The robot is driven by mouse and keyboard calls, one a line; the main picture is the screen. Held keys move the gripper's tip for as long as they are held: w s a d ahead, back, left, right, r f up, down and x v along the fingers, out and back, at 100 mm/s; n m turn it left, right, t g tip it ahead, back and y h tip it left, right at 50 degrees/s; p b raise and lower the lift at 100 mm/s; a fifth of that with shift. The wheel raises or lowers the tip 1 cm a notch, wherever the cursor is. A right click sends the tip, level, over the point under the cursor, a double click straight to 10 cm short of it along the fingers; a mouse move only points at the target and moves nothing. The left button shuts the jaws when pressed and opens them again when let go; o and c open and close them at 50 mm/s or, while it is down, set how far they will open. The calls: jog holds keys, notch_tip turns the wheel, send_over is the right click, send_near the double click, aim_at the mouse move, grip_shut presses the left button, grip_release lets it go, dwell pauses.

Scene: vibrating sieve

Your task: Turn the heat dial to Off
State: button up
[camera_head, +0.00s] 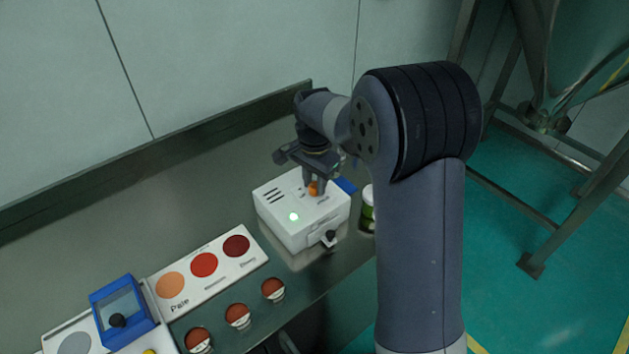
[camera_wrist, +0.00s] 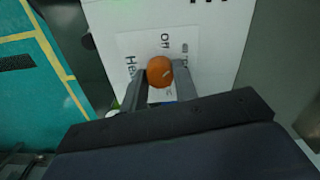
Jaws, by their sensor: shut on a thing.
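The heat dial is an orange round knob (camera_wrist: 160,72) on top of a white box-shaped machine (camera_head: 303,229). In the head view the dial (camera_head: 314,189) shows as a small orange spot between my fingers. My gripper (camera_head: 315,187) points down onto the box and is shut on the dial. In the wrist view its two fingers (camera_wrist: 160,82) sit on either side of the knob. A green light (camera_head: 293,217) glows on the box.
A colour card (camera_head: 211,281) with three coloured circles lies left of the box, with several small reddish-brown cups in front. A blue-framed device (camera_head: 122,309) stands at the lower left. A green-and-white container (camera_head: 368,205) stands right of the box, near my arm. The back-left bench is clear.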

aim_at(314, 185)
jog(key=n, duration=0.6)
jog(key=shift+n, duration=0.3)
dwell(0.4)
jog(key=o, duration=1)
notch_tip(314, 185, up, 11)
jog(key=shift+f+b, duration=0.1)
jog(key=shift+b, duration=0.2)
jog(key=shift+f, duration=0.1)
